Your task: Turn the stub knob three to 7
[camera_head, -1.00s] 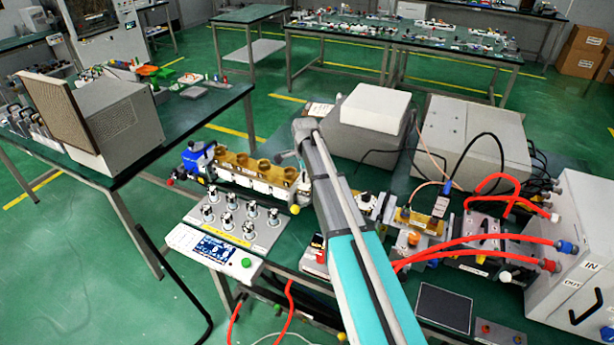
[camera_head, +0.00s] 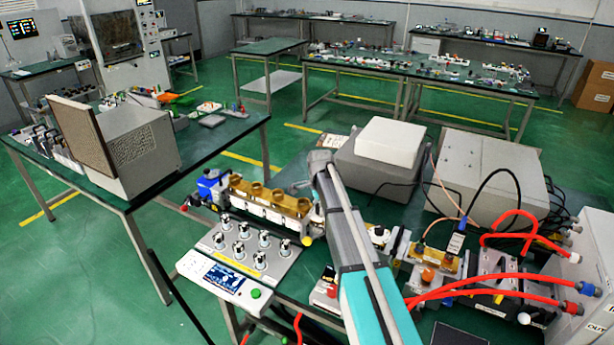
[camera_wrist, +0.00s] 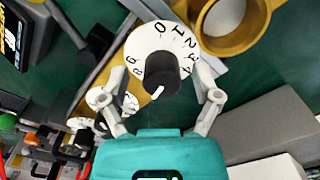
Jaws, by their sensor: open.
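In the wrist view, a black stub knob (camera_wrist: 162,72) with a white pointer line stands on a round white dial (camera_wrist: 150,38). Digits from 0 upward run clockwise from the top; 8 and 9 show at the left. The pointer points down and slightly left, and the digit there is not readable. My gripper (camera_wrist: 158,78) is open, one finger on each side of the knob; I cannot tell whether they touch it. In the head view, my arm hides the knob and gripper, near the right end of a gold block with round openings (camera_head: 262,200).
A panel with several small knobs (camera_head: 245,250) lies in front of the gold block. A grey and white box (camera_head: 385,150) stands behind my arm. Red hoses (camera_head: 480,290) run at the right. In the wrist view, a gold ring (camera_wrist: 225,18) sits close to the dial.

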